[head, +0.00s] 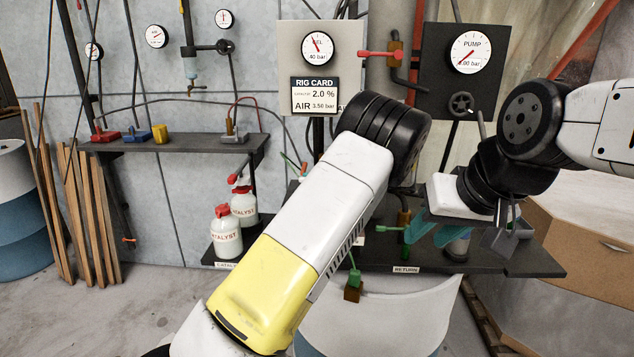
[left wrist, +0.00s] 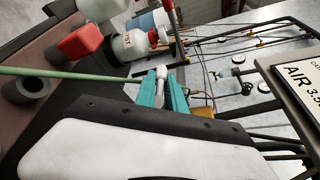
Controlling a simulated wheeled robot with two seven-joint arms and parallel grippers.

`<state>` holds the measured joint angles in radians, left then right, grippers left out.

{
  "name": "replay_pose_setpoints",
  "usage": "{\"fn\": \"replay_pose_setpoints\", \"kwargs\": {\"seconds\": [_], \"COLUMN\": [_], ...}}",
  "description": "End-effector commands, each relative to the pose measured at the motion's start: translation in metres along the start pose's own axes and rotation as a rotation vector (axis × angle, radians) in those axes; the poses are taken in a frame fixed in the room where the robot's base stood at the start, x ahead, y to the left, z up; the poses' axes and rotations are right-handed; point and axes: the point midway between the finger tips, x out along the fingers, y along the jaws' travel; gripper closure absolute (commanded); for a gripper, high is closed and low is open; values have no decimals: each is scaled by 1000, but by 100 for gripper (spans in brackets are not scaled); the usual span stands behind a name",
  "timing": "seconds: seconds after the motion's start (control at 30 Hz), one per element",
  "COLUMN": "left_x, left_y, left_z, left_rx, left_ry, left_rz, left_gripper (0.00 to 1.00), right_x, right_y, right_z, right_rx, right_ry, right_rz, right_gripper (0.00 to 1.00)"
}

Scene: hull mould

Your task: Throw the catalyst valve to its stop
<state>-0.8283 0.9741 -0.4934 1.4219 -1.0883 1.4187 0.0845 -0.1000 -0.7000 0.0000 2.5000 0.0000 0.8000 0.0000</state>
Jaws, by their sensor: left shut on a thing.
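My left gripper (left wrist: 162,88) shows in the left wrist view, its teal fingers shut on a pale, round-ended handle (left wrist: 161,73). A brass block (left wrist: 202,112), which looks like a valve body, is close beside the fingers. I take the handle for the catalyst valve's lever, but no label on it shows. In the head view my left arm hides this gripper. My right gripper (head: 436,230) is at the right, its teal fingers apart and empty, above the lower shelf.
Two catalyst bottles (head: 227,232) stand on the lower left shelf (head: 226,262). A green rod (left wrist: 70,75) runs close to my left fingers. A cardboard box (head: 575,250) is at the right.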

Motion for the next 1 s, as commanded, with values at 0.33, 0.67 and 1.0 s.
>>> {"fn": "replay_pose_setpoints", "kwargs": {"seconds": [0.33,0.67,1.0], "left_x": [0,0,0], "left_y": [-1,0,-1], "left_z": [1,1,1], "left_rx": [5,5,4], "left_ry": [-9,-7,-7], "left_rz": [-11,-9,-7], "left_gripper": [100,64,64], "right_x": [0,0,0], "right_y": [0,0,0], "right_z": [0,0,0], "right_rx": [0,0,0], "right_ry": [0,0,0], "right_rz": [0,0,0], "right_gripper": [64,64,64]}}
